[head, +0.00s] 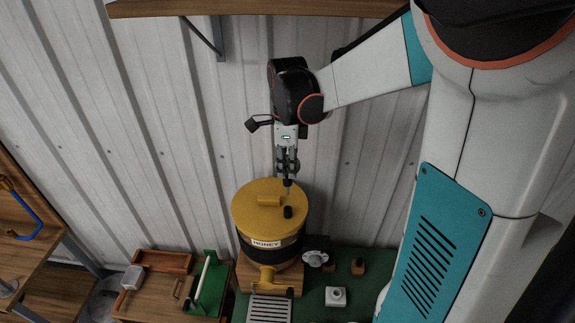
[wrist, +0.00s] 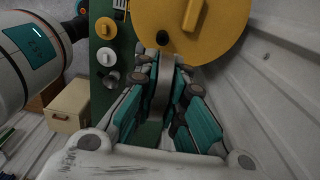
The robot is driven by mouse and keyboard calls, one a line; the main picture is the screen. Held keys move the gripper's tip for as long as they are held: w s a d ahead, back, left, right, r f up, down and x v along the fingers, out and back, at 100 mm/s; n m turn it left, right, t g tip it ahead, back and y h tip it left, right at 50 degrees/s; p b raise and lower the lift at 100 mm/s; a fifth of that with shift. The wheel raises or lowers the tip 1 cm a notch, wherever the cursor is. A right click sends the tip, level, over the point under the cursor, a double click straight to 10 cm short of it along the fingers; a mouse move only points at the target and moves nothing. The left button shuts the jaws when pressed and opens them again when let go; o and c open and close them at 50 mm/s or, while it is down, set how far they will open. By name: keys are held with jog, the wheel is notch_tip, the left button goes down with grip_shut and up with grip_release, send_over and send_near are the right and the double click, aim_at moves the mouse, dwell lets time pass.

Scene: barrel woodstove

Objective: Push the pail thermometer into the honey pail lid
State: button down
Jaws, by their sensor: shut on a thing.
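The honey pail (head: 263,243) stands upright on a wooden stand, with a yellow lid (head: 252,203) and a HONEY label. The lid has a raised yellow handle and a short black piece (head: 288,212) near its front right. My gripper (head: 288,170) is above the lid's back right part, pointing down. In the wrist view my gripper (wrist: 163,88) is shut on a grey, edge-on disc, which looks like the pail thermometer (wrist: 163,80). The yellow lid (wrist: 222,22) fills the top right there. The thermometer's lower end is small and dark in the head view; I cannot tell whether it touches the lid.
A corrugated wall (head: 180,130) is close behind the pail, and a wooden shelf (head: 250,8) hangs above. The green bench (head: 318,292) holds a white square fitting (head: 335,296) and a round fitting (head: 315,258). A wooden tray (head: 163,262) and green caddy (head: 208,288) stand left.

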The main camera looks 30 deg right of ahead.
aim_at(288, 194)
jog(key=shift+w+d+f+b, duration=0.1)
jog(key=shift+d+f+b, duration=0.1)
jog(key=shift+f, duration=0.2)
jog(key=shift+w+d+f+b, duration=0.1)
jog(key=shift+f+b, duration=0.05)
jog(key=shift+f, duration=0.2)
jog(key=shift+s+a+f, duration=0.1)
jog(key=shift+a+f, duration=0.1)
jog(key=shift+f, duration=0.2)
jog(key=shift+f+b, duration=0.95)
jog(key=shift+f, duration=0.5)
jog(key=shift+f+b, duration=0.3)
jog(key=shift+b, duration=0.45)
jog(key=shift+f+b, duration=1.65)
jog(key=shift+f, duration=0.25)
dwell(0.3)
jog(key=c, duration=1.6)
grip_release()
jog(key=shift+r, duration=0.1)
